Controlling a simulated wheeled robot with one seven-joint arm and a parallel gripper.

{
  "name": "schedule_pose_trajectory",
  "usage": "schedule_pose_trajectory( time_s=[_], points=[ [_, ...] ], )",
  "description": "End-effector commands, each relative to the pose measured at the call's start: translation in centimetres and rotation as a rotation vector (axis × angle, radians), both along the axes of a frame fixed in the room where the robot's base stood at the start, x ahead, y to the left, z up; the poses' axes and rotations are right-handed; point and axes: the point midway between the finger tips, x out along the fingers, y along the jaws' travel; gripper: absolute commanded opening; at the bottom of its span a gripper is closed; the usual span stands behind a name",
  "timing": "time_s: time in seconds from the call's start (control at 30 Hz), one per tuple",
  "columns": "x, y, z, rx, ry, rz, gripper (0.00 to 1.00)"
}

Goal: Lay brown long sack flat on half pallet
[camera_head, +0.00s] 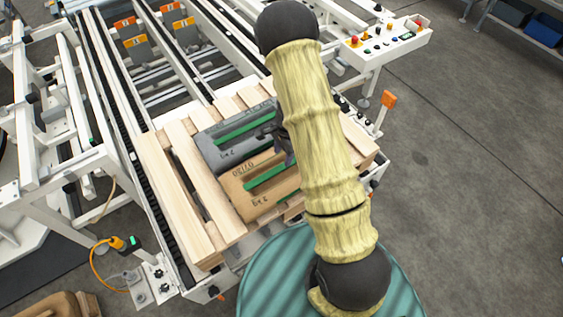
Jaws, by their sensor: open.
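The brown sack (242,195) with a green stripe lies flat on the wooden half pallet (181,160), towards its near side. A grey sack (222,149) with a green stripe lies flat beside it on the far side. My gripper (281,148) is open, just above the two sacks near where they meet. My arm hides the right parts of both sacks and some of the pallet. I cannot tell whether the fingers touch either sack.
The pallet rests on a roller and chain conveyor (128,150) with white frames. A control panel (387,39) stands at the upper right. Another brown object (58,305) is cut off at the bottom left. The floor (470,190) at the right is clear.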

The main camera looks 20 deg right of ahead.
Motion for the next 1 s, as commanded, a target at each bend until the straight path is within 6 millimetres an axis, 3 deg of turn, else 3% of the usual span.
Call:
schedule_pose_trajectory(
  time_s=[0.1, 0.23, 0.87, 1.0],
  points=[
    [0.1, -0.2, 2.1, 0.0, -0.002, 0.001, 0.45],
    [0.1, -0.4, 3.4, 0.0, 0.0, 0.0, 0.45],
    [0.1, -0.4, 3.7, 0.0, 0.001, 0.0, 0.45],
    [-0.3, -0.3, 4.9, 0.002, -0.014, 0.046, 0.45]
  ],
)
